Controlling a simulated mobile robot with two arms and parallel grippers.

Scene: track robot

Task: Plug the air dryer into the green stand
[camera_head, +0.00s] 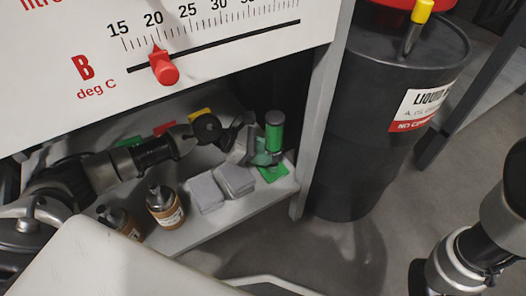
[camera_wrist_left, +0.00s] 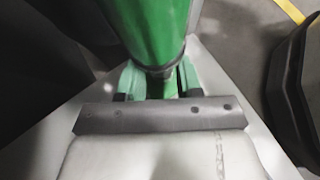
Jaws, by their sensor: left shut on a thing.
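In the left wrist view the green fingers (camera_wrist_left: 160,82) sit on both sides of the narrow part, below the wide green body of the dryer (camera_wrist_left: 150,30). The green stand (camera_head: 273,174) is a flat green patch on the shelf right under the dryer. The gripper hides the dryer's lower end, so I cannot tell whether it is seated. My right gripper is not in view.
Two grey blocks (camera_head: 206,193) and brown bottles (camera_head: 165,206) stand on the shelf (camera_head: 225,222) left of the stand. Red and yellow pieces (camera_head: 200,115) lie behind my arm. A grey post (camera_head: 318,120) and a black barrel (camera_head: 375,130) stand to the right.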

